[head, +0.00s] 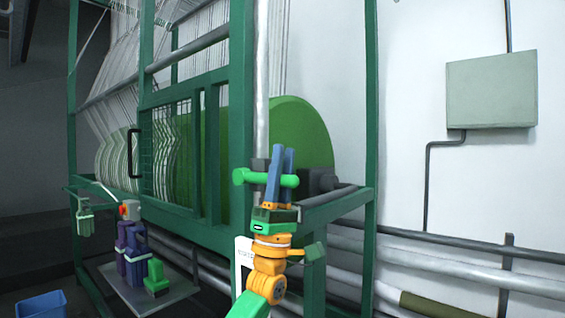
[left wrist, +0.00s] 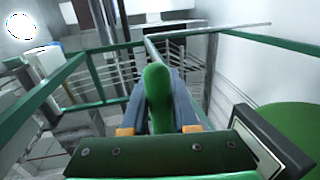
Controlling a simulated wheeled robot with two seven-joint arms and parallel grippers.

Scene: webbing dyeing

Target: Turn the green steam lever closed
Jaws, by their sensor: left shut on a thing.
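The green steam lever (head: 246,177) is a short green bar with a rounded end. The fingers hide part of the lever. My right gripper is in neither view.
A green machine frame (head: 241,110) with a large green drum (head: 300,125) stands behind the lever. A grey wall box (head: 492,90) and horizontal pipes (head: 470,267) are at the right. A blue bin (head: 41,304) is on the floor at lower left.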

